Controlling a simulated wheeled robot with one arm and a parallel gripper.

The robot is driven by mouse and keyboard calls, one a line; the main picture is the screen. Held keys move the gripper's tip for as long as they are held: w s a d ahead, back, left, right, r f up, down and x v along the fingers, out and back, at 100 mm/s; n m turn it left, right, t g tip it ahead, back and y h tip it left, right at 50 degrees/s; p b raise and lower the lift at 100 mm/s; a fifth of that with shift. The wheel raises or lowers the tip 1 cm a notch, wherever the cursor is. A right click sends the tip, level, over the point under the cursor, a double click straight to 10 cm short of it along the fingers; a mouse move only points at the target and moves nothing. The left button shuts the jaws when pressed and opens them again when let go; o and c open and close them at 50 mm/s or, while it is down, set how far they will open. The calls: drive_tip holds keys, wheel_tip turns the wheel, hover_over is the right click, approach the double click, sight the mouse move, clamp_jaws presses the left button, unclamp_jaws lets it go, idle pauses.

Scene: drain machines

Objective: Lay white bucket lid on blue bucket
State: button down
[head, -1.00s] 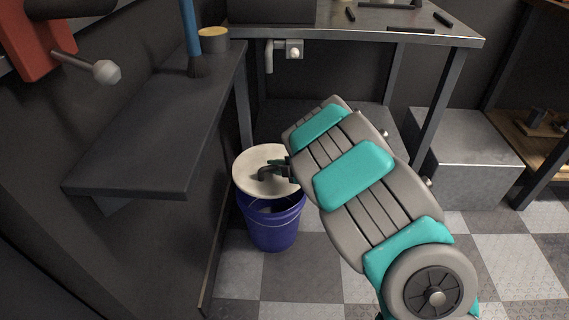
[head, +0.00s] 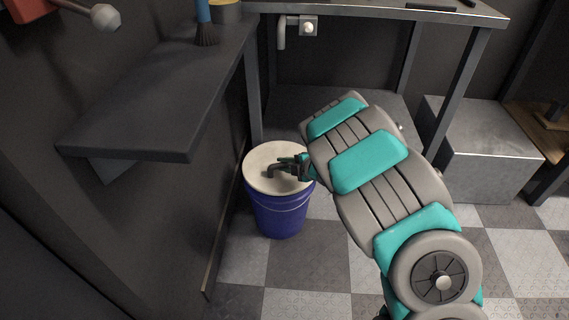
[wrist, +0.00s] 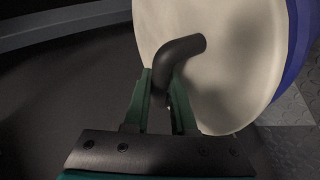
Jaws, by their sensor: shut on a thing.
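The white bucket lid (head: 268,158) is round, with a dark curved handle (head: 271,171). It lies over the top of the blue bucket (head: 279,215) and covers its mouth in the head view. My gripper (head: 283,168) is shut on the lid's handle. In the wrist view the green fingers (wrist: 164,95) clasp the dark handle, with the white lid (wrist: 225,65) behind it and the blue bucket (wrist: 303,45) along its right edge. Whether the lid's rim sits flush all round is hard to tell, as my gripper hides its right side.
A dark shelf (head: 150,100) juts out on the left above the floor, close to the bucket. A metal table (head: 375,10) stands behind, with a leg (head: 455,90) on the right. A grey metal box (head: 485,150) stands at right. Checkered floor (head: 310,265) is clear in front.

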drive_tip(key=shift+f+b, duration=0.4)
drive_tip(key=shift+f, duration=0.1)
idle(0.4)
drive_tip(key=c, duration=0.7)
unclamp_jaws()
drive_tip(key=shift+o, duration=0.2)
drive_tip(key=shift+s+d, duration=0.1)
